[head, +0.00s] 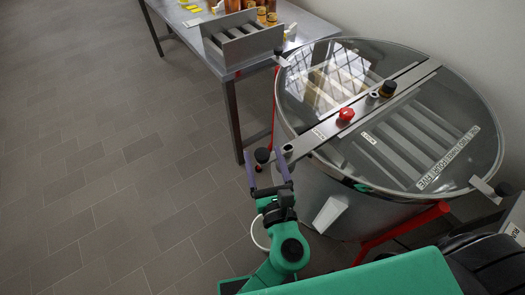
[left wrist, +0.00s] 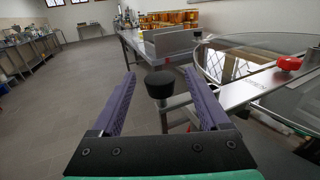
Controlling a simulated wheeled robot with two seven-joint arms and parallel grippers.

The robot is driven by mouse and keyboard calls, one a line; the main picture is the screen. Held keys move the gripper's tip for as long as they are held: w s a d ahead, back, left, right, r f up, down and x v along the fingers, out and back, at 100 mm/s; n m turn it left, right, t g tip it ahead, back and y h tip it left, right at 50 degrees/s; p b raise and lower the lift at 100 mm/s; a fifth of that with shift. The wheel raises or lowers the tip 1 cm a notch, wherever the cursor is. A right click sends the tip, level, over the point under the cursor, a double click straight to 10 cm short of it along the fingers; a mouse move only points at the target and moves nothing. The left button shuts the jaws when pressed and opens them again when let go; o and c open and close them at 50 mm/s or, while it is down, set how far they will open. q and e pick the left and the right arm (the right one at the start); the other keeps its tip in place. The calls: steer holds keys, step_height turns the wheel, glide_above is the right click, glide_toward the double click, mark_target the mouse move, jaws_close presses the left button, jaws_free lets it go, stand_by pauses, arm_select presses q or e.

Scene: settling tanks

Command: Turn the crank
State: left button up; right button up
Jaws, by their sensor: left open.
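The crank's black knob (head: 262,155) stands at the end of a grey crank arm (head: 281,152) beside the rim of a round steel tank (head: 390,200) with a clear lid. My left gripper (head: 267,170) is open, with its purple fingers on either side of the knob. In the left wrist view, the knob (left wrist: 160,84) sits between the two fingers (left wrist: 160,100), with a gap on each side; I cannot tell whether either finger touches it. A red knob (head: 346,114) sits on the bar across the lid. My right gripper is not in view.
A steel table (head: 222,68) with a slotted metal rack (head: 243,40) and amber jars (head: 268,12) stands behind, left of the tank. Red tank legs (head: 395,235) stand below it. The tiled floor on the left is clear.

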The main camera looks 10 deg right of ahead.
arm_select(q)
steer(key=s+p, duration=0.1)
steer(key=s, duration=1.1)
steer(key=shift+s+d+p, duration=0.2)
steer(key=shift+s+p, duration=0.1)
steer(key=shift+p, duration=0.1)
stand_by(0.5)
